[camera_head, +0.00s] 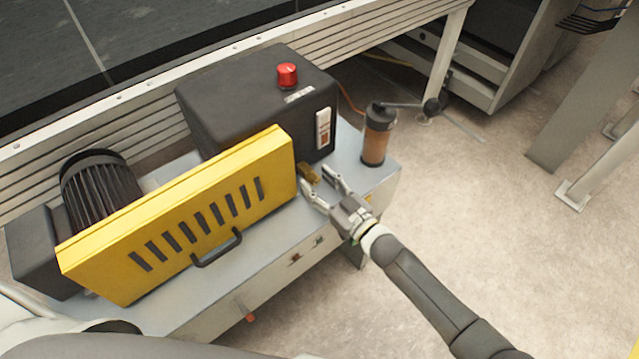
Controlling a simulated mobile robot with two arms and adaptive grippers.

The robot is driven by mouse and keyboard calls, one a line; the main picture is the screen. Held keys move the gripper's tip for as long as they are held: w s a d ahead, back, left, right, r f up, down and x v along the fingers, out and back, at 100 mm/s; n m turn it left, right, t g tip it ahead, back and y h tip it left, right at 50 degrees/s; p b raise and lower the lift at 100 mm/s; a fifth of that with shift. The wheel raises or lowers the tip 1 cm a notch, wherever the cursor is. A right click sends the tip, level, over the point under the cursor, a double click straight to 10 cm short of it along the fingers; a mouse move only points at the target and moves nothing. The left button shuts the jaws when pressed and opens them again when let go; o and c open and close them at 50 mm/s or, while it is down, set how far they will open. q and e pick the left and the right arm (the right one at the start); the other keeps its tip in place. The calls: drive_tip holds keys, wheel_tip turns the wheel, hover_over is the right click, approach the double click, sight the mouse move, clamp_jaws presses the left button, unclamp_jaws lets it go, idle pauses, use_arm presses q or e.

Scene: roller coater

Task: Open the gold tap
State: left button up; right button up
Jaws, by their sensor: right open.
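The gold tap (309,173) is a small brass-coloured piece low on the machine's grey top, between the yellow guard's right end and the brown cylinder. My right gripper (316,180) is open, with one finger on each side of the tap in the picture. I cannot tell whether the fingers touch it. The tap's handle position is too small to make out. My left gripper is not in view.
A yellow slotted guard (185,225) with a black handle stands left of the tap. A black box with a red knob (287,75) is behind it. A brown cylinder (376,140) stands close on the right. The floor (480,220) at right is clear.

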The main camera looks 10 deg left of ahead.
drive_tip(key=shift+a, duration=0.15)
clamp_jaws()
drive_tip(key=shift+n, duration=1.4)
unclamp_jaws()
drive_tip(key=v, duration=1.2)
